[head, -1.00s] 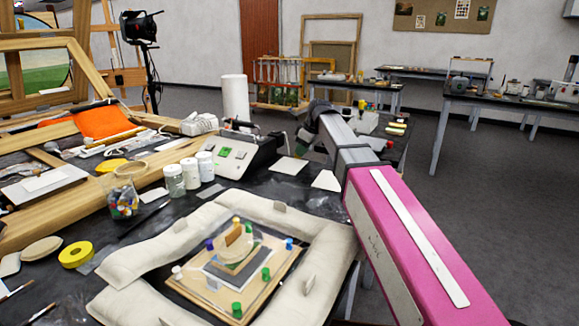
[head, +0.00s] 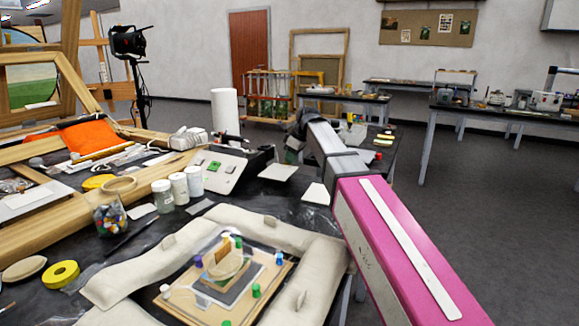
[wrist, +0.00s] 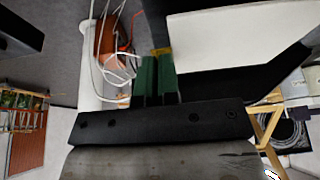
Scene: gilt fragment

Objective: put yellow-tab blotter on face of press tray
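A pale flat sheet, apparently the blotter (head: 278,172), is beside the grey control box in the head view. A large white sheet in the wrist view (wrist: 240,35) seems to be the same one. A small yellow tab (wrist: 160,51) shows at my fingertips. My gripper (wrist: 157,78) has its green fingers almost together and seems shut on this tab. In the head view my arm hides the fingers. The press tray (head: 272,284) is a wooden board with coloured pegs, a dark and light layered middle and a small wooden piece on it, at front centre.
Cream padded bolsters (head: 320,262) surround the tray. A second pale card (head: 316,193) lies right of the first. My pink arm link fills the right.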

